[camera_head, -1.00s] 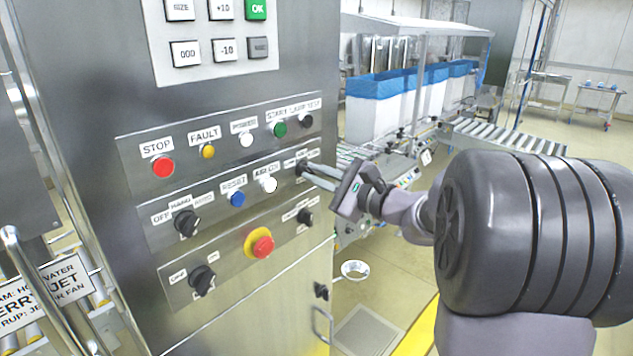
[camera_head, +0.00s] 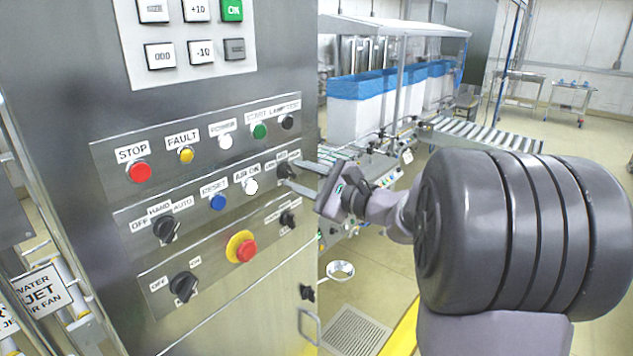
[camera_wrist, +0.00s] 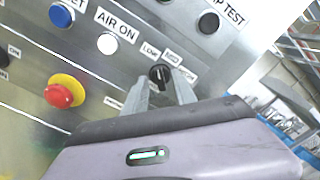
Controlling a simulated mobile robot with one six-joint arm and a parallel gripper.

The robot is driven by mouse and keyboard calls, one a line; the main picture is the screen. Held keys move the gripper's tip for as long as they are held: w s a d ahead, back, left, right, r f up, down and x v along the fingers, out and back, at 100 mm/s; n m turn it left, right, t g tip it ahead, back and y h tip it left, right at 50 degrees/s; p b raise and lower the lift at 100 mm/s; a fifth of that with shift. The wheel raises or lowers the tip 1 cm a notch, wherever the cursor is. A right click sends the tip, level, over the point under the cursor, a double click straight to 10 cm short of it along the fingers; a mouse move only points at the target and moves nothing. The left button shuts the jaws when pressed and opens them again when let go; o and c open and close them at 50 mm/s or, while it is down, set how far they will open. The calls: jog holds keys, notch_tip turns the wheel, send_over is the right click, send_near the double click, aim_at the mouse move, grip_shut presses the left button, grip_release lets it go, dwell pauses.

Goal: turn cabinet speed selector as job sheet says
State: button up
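The speed selector is a small black knob with LOW, MED and HIGH labels at the right end of the cabinet's middle panel. It shows in the head view (camera_head: 285,170) and the wrist view (camera_wrist: 160,74). Its light mark seems to point up, roughly toward MED; the exact setting is hard to read. My gripper (camera_wrist: 162,82) is open, its two grey fingers on either side of the knob with slim gaps showing. In the head view my gripper (camera_head: 290,176) reaches to the selector from the right. No job sheet is recognisable.
Beside the selector are a white AIR ON button (camera_head: 251,186) and a blue RESET button (camera_head: 218,202). Below are another black knob (camera_head: 288,219) and a red emergency button on yellow (camera_head: 242,247). Conveyors (camera_head: 490,137) stand behind. Floor right of the cabinet is partly clear.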

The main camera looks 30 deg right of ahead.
jog(key=p+v, duration=0.2)
jog(key=v, duration=1.5)
jog(key=shift+a, duration=0.1)
jog(key=s+a+f+n+g+y, duration=0.1)
jog(key=a+f+n+g+y, duration=0.2)
jog(key=a, duration=0.5)
jog(key=a+f+n+g, duration=0.1)
jog(key=a+n+g, duration=0.25)
jog(key=a, duration=0.55)
jog(key=s+a+f+n+g+h, duration=0.2)
jog(key=s+a+f+n+h, duration=0.1)
jog(key=s+n, duration=0.3)
jog(key=s+a+f+n+g+h, duration=0.2)
jog(key=s+a+f+n+h, duration=0.1)
jog(key=s+a+n, duration=0.3)
jog(key=shift+s+g+h, duration=0.35)
jog(key=shift+s+h, duration=0.05)
jog(key=shift+h, duration=0.2)
